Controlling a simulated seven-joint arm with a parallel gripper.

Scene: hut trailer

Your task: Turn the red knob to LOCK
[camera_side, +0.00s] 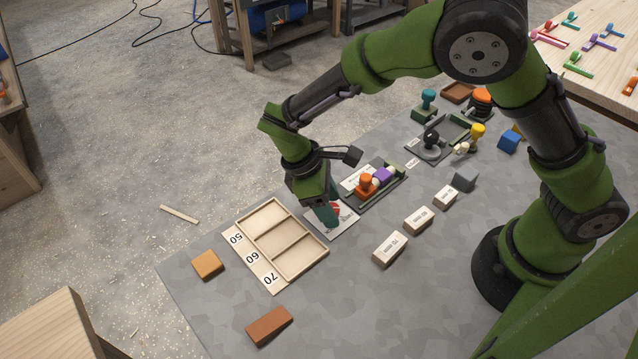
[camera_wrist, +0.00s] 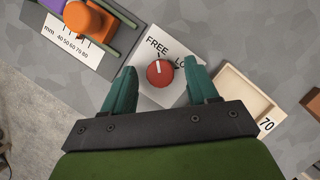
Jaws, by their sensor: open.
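The red knob (camera_wrist: 160,77) sits on a pale plate (camera_wrist: 150,96) in the wrist view. A white line on the knob points up in the picture, near the end of the word FREE (camera_wrist: 157,45). The word LOCK (camera_wrist: 181,63) is to the right, its end hidden by a finger. My gripper (camera_wrist: 163,74) is open, with one green finger on each side of the knob and visible gaps between. In the side view my gripper (camera_side: 326,212) points down over the plate (camera_side: 343,222), and the knob (camera_side: 336,208) is mostly hidden behind a finger.
A wooden tray (camera_side: 312,236) marked 50, 60, 70 stands close by on the left. A green-railed gauge (camera_side: 391,188) with orange and purple parts is close on the right. Several labelled blocks (camera_side: 390,248) lie in front.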

